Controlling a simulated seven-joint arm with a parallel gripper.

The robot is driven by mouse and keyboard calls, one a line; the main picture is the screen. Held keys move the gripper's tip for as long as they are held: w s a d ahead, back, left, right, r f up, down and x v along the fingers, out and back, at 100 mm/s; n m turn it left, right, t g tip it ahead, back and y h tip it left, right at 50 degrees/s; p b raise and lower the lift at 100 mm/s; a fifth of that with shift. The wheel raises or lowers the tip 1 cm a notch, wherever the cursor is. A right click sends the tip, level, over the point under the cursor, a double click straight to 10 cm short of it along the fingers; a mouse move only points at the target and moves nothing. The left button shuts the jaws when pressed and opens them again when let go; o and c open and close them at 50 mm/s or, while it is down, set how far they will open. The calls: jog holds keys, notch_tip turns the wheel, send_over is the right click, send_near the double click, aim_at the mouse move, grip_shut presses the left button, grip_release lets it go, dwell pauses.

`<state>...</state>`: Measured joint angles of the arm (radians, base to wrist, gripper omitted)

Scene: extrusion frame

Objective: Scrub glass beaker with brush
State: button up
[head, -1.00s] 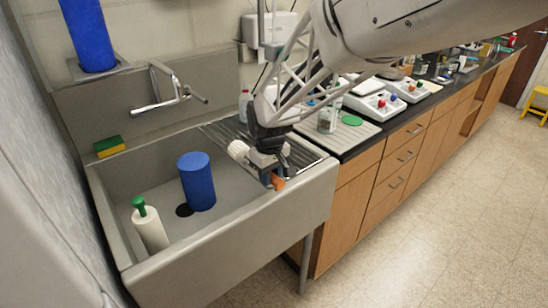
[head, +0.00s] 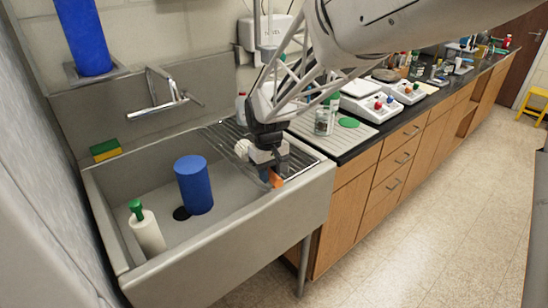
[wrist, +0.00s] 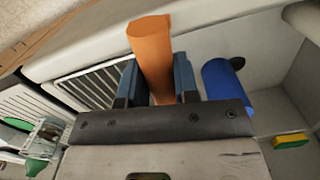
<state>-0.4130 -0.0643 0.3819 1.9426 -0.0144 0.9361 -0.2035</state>
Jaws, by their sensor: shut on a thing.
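My gripper (head: 270,172) is over the right part of the sink, by the metal drain rack. Its two blue fingers, seen in the wrist view (wrist: 154,85), are shut on an orange cylinder (wrist: 150,45), which looks like the brush handle; its orange end also shows below the fingers in the head view (head: 276,179). A glass beaker (head: 323,121) stands upright on the light ridged board right of the sink, apart from my gripper. It also appears at the left of the wrist view (wrist: 45,132).
The grey sink (head: 236,238) holds a blue cylinder (head: 194,186) and a white bottle with a green top (head: 148,232). A faucet (head: 157,105) juts from the back wall. A green disc (head: 348,122) lies beside the beaker.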

jog(key=w+d+r+m+t+y, duration=0.2)
jog(key=w+d+r+m+y, duration=0.3)
jog(key=w+m, duration=0.4)
jog(key=w+d+r+m+t+y, duration=0.35)
jog(key=w+d+r+m, duration=0.35)
jog(key=m, duration=0.4)
jog(key=w+d+r+m+t+y, duration=0.2)
jog(key=w+d+r+m+y, duration=0.4)
jog(key=m, duration=0.5)
jog(key=w+r+m+t, duration=0.1)
jog(key=w+r+t, duration=0.1)
jog(key=w+r, duration=0.2)
jog(key=w+r+m+t+h, duration=0.1)
jog(key=w+r+m+t, duration=0.1)
jog(key=w, duration=0.6)
notch_tip(320, 180, up, 2)
jog(key=shift+w+a+r+t, duration=0.2)
jog(key=shift+w+t, duration=0.2)
jog(key=shift+t, duration=0.45)
jog(key=shift+f, duration=0.15)
notch_tip(320, 180, down, 8)
jog(key=shift+w+a, duration=0.3)
